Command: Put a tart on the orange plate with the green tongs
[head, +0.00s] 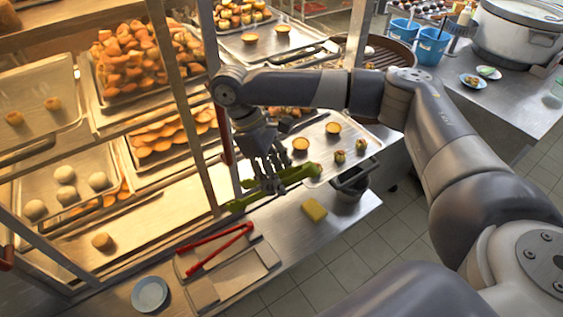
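My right gripper (268,182) points down over the green tongs (298,174), its fingers overlapping their middle. I cannot tell whether the fingers are closed on them. The tongs lie or hang slantwise across the front edge of a metal tray (318,154). Two round yellow tarts, one nearer (301,145) and one farther (333,128), sit on that tray beside two small brownish pieces. Two more tarts (250,39) sit on a tray farther back. I cannot make out an orange plate. My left gripper is out of view.
Red tongs (215,248) lie at the front of the counter, with a pale blue plate (150,294) nearby. A yellow sponge (314,209) and a dark container (350,183) are near the counter edge. Metal shelf posts (181,90) stand left of my gripper. Small dishes (472,81) sit far right.

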